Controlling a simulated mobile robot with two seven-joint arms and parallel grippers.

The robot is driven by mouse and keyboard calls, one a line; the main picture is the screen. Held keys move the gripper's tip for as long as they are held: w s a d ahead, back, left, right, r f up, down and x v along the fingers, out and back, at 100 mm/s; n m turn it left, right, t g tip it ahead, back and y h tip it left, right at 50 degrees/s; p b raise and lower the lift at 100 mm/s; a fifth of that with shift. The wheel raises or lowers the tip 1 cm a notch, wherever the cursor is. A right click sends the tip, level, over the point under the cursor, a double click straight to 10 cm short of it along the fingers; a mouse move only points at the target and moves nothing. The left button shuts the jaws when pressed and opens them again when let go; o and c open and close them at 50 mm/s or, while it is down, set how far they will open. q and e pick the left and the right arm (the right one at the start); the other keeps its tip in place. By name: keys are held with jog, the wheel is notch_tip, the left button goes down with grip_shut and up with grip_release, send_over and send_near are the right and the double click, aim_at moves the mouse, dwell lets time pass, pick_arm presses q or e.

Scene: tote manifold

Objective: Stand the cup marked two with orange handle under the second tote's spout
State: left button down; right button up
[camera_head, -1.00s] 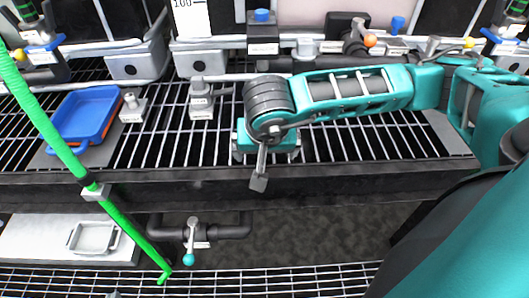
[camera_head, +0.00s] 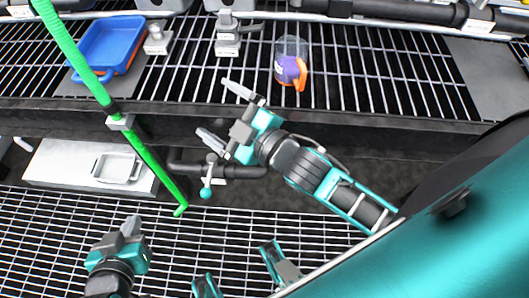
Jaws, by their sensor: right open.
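A clear cup (camera_head: 290,62) with a purple label and an orange handle stands upright on the upper wire rack. The number on its label is too small to read. My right gripper (camera_head: 215,108) is open and empty, its fingers spread to the left, at the rack's front edge. It is below and left of the cup in the picture, apart from it. My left gripper (camera_head: 128,228) is low at the left over the lower grating; its finger gap is not clear. The totes and the second tote's spout cannot be made out.
A blue tray (camera_head: 88,42) sits on the rack at the left. A green hose (camera_head: 75,60) slants down past the rack edge. Grey fittings (camera_head: 228,42) stand left of the cup. A teal-handled valve (camera_head: 206,190) hangs below the rack.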

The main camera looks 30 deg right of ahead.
jog(key=s+d+f+m+g+h, duration=0.25)
jog(key=s+f+m, duration=0.2)
jog(key=f, duration=0.25)
jog(key=s+d+f+m+g+h, duration=0.1)
jog(key=s+d+f+m+g, duration=0.2)
jog(key=f+m, duration=0.25)
pick_arm(q)
jog(key=shift+y, duration=0.5)
jog(key=a+r+p, duration=0.1)
jog(key=p, duration=0.1)
jog(key=s+r+p, duration=0.1)
jog(key=p, duration=0.2)
jog(key=a+r+p, duration=0.1)
jog(key=r+p, duration=0.1)
jog(key=p, duration=0.1)
jog(key=shift+s+a+r, duration=0.1)
jog(key=shift+s+a, duration=0.1)
jog(key=shift+a, duration=0.15)
pick_arm(e)
jog(key=shift+n+h, duration=0.3)
jog(key=shift+h, duration=0.35)
jog(key=d+r, duration=0.1)
jog(key=s+d+r, duration=0.1)
jog(key=r, duration=0.1)
jog(key=shift+s+d+r, duration=0.1)
jog(key=shift+s+r, duration=0.1)
jog(key=shift+r, duration=0.05)
